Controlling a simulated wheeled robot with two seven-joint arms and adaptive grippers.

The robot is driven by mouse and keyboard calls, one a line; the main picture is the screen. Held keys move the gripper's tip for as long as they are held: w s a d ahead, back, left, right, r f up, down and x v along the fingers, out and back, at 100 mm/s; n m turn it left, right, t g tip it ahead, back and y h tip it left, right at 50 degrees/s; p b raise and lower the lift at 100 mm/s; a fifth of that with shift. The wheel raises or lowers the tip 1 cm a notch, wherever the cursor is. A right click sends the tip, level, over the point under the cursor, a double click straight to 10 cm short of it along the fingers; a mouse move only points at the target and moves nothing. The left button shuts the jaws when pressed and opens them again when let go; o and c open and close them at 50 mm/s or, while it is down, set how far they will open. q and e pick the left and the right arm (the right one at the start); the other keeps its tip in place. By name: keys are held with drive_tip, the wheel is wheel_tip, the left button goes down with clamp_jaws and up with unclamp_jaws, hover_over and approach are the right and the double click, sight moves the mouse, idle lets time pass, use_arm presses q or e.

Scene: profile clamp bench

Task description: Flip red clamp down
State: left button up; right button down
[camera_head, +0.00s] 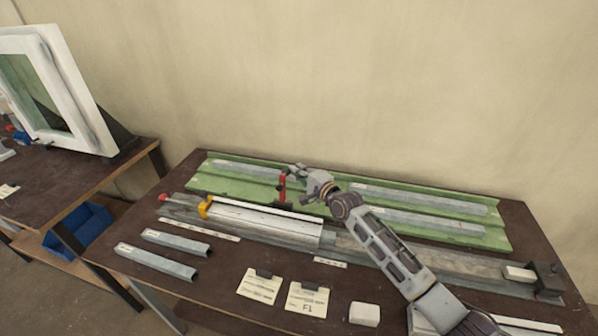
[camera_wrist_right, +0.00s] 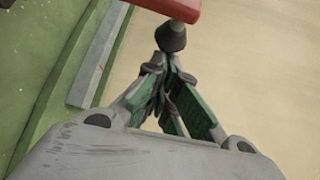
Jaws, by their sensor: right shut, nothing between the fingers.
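The red clamp (camera_head: 283,187) stands upright behind the middle of the white-grey profile block (camera_head: 265,221) on the bench. In the right wrist view part of a red bar (camera_wrist_right: 166,8) shows at the top edge, with a dark rubber-like tip (camera_wrist_right: 171,38) pointing toward my fingers. My right gripper (camera_head: 292,170) is at the upper end of the red clamp. In the wrist view its green-padded fingers (camera_wrist_right: 172,75) are closed together with nothing between them, close to the dark tip. Whether they touch it I cannot tell. My left gripper is not in view.
A yellow clamp (camera_head: 205,206) sits at the block's left end. Green trays with grey profiles (camera_head: 420,222) lie behind. Two loose profiles (camera_head: 155,261), paper cards (camera_head: 307,300) and a white block (camera_head: 364,314) lie in front. A dark stop (camera_head: 546,279) stands at right.

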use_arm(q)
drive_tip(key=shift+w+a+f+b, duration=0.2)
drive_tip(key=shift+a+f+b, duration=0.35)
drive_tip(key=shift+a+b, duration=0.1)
use_arm(e)
drive_tip(key=s+a+f+n+t+y, duration=0.1)
drive_tip(key=s+a+n, duration=0.1)
drive_tip(key=s, duration=0.5)
drive_tip(key=s+a+f+n+t+y, duration=0.1)
drive_tip(key=s+a+n, duration=0.1)
drive_tip(key=s, duration=0.5)
drive_tip(key=shift+s+a, duration=0.3)
drive_tip(key=shift+a, duration=0.1)
idle(0.5)
